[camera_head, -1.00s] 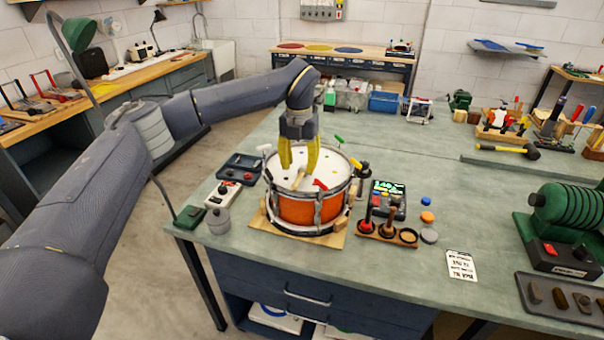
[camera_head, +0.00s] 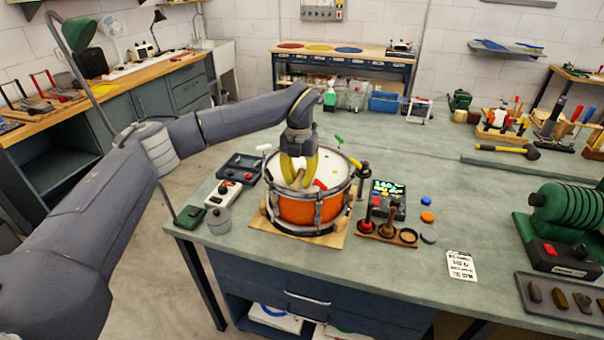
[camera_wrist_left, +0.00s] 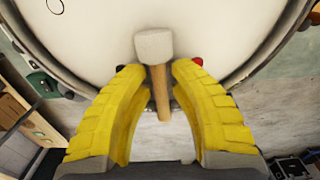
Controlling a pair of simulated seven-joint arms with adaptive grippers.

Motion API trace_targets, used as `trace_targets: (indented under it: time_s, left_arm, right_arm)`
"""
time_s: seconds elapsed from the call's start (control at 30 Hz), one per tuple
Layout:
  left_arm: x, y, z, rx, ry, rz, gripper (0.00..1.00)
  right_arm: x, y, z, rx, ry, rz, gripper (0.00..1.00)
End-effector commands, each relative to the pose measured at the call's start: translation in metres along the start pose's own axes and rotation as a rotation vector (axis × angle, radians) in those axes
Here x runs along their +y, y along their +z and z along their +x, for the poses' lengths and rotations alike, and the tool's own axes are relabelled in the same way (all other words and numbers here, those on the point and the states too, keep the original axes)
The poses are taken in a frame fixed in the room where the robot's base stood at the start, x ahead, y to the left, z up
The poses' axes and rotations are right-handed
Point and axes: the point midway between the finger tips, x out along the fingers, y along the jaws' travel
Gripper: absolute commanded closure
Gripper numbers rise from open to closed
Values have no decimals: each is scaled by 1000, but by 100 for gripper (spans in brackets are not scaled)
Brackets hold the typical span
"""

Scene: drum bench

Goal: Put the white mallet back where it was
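The white mallet (camera_wrist_left: 154,45) shows in the left wrist view with a pale head and a short wooden handle, over the drum's white skin near the rim. In the head view its handle (camera_head: 300,178) is small and partly hidden by my fingers. My left gripper (camera_wrist_left: 160,75) is open, with a yellow finger on each side of the handle and gaps visible between. In the head view the left gripper (camera_head: 301,182) is low over the orange drum (camera_head: 308,210). A wooden holder (camera_head: 386,235) right of the drum bears two upright tools and an empty-looking ring (camera_head: 408,236). My right gripper is not in view.
Tuning keys stick up around the drum rim, one with a red handle (camera_head: 320,184). A dark tray (camera_head: 240,168), a white switch box (camera_head: 223,194) and a grey pot (camera_head: 218,219) stand to the left. A display box (camera_head: 388,197) stands behind the holder.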

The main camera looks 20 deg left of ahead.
Motion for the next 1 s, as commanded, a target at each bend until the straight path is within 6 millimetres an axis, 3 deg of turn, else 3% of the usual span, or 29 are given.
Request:
trace_targets:
  time_s: [0.17,0.67,0.87,1.0]
  left_arm:
    - [0,0,0,0,0,0,100]
    - [0,0,-2,-1,0,0,100]
    - [0,1,-17,-4,0,1,100]
    - [0,1,-39,-4,1,0,100]
  right_arm:
    - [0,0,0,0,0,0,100]
    - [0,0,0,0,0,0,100]
    - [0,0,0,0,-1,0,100]
    - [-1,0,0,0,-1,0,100]
